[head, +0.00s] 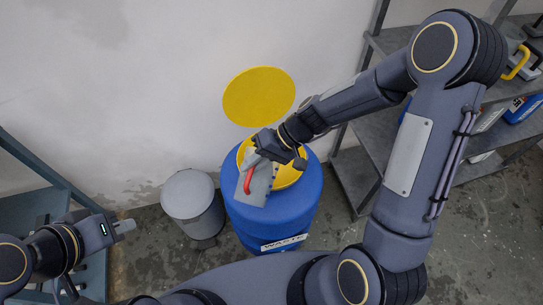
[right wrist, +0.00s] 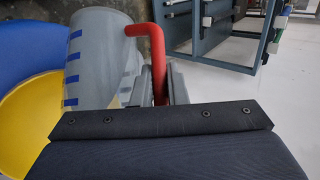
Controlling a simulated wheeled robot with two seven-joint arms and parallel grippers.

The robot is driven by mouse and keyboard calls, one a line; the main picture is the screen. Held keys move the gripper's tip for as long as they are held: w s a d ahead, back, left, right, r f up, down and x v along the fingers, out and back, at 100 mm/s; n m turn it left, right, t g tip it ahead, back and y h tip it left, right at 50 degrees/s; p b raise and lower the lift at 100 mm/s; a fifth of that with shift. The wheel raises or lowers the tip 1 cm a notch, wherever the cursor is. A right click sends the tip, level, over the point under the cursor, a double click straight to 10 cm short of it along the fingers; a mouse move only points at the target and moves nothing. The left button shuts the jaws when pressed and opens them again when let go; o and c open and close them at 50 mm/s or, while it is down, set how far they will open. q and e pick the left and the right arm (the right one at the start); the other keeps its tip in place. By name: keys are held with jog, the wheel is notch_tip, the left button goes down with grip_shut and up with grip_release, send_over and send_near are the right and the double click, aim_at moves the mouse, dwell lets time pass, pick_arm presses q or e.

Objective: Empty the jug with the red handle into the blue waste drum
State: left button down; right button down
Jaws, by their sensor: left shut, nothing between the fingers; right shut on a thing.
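The blue waste drum (head: 272,215) stands on the floor against the wall, with a yellow top (head: 289,176) and its yellow lid (head: 259,96) raised against the wall. The grey jug (head: 255,184) is tilted over the drum's top; its red handle (head: 249,179) faces me. In the right wrist view the jug (right wrist: 103,58) shows blue marks along its side, and the red handle (right wrist: 157,62) runs between the fingers. My right gripper (head: 262,156) is shut on the handle. My left gripper (head: 128,227) is shut and empty, left of the drum. The jug's inside is hidden.
A grey lidded bin (head: 190,197) stands just left of the drum. A grey shelf rack (head: 362,165) stands at the right, with jugs and blue containers (head: 523,108) on it. A blue-grey frame (head: 30,205) stands at the left.

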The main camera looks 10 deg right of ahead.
jog(key=shift+w+d+r+m+g+y+p, duration=0.1)
jog(key=shift+w+d+m+g+y+p, duration=0.3)
jog(key=shift+w+p, duration=0.5)
dwell(0.5)
